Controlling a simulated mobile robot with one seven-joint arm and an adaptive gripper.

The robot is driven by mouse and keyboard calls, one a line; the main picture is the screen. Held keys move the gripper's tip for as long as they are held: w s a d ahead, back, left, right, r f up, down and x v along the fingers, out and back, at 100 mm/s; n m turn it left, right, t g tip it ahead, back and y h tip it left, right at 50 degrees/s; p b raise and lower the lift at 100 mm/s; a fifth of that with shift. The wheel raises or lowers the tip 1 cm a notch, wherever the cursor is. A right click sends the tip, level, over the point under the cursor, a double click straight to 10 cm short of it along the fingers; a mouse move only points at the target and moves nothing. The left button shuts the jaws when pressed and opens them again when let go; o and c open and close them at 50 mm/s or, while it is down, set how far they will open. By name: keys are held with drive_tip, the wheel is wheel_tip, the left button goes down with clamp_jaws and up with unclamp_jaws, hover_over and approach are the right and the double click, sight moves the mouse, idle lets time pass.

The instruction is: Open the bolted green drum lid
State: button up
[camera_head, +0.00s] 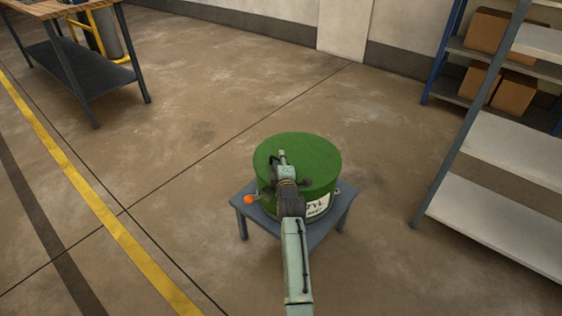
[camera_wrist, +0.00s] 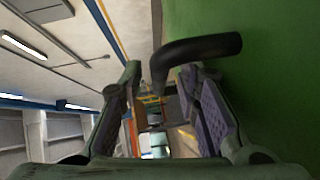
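The green drum (camera_head: 265,190) stands upright with its lid (camera_head: 322,153) on top. A white label with dark letters (camera_head: 318,206) shows on its front. An orange knob (camera_head: 249,200) sticks out at its left side. My gripper (camera_head: 281,155) is over the lid, and my forearm hides part of the drum. In the wrist view, my gripper (camera_wrist: 160,73) is open, its fingers apart. A dark bent rod (camera_wrist: 205,47) reaches from the green surface (camera_wrist: 275,85) at right to between the fingertips. I cannot tell whether it touches a finger.
The drum stands on a low blue-grey table (camera_head: 342,213). A metal shelf (camera_head: 515,150) with cardboard boxes stands at right. A workbench (camera_head: 75,65) is at the far left. The floor around the low table is clear, with a yellow line (camera_head: 110,222) at left.

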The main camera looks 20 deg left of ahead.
drive_tip(key=shift+c, duration=0.2)
clamp_jaws()
idle(0.6)
